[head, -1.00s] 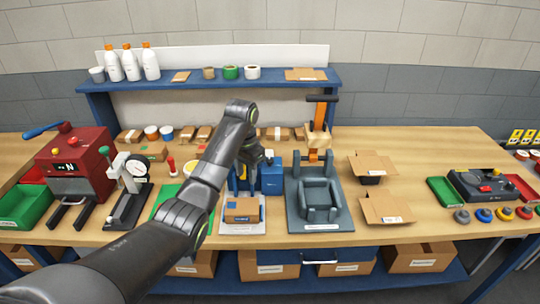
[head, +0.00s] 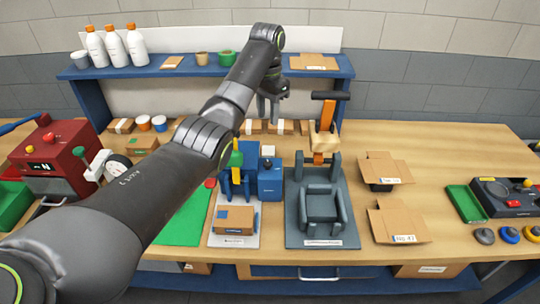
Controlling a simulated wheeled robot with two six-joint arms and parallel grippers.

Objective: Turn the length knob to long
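I cannot make out for certain which part is the length knob, as no label is legible at this size. A dark control box (head: 508,198) with small red and yellow parts stands at the right edge. A red machine (head: 60,160) with a small dark display stands at the left, partly cut off. My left gripper (head: 268,116) hangs above the back of the table, fingers down and a little apart, holding nothing that I can see. It is far from both the control box and the red machine. My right gripper is out of view.
A grey fixture (head: 318,228) with an upright orange-handled lever stands mid-table. A blue device (head: 269,181) and a small carton (head: 235,218) are left of it. Open cardboard blanks (head: 398,222) lie right of it. White bottles stand on the blue shelf (head: 196,69).

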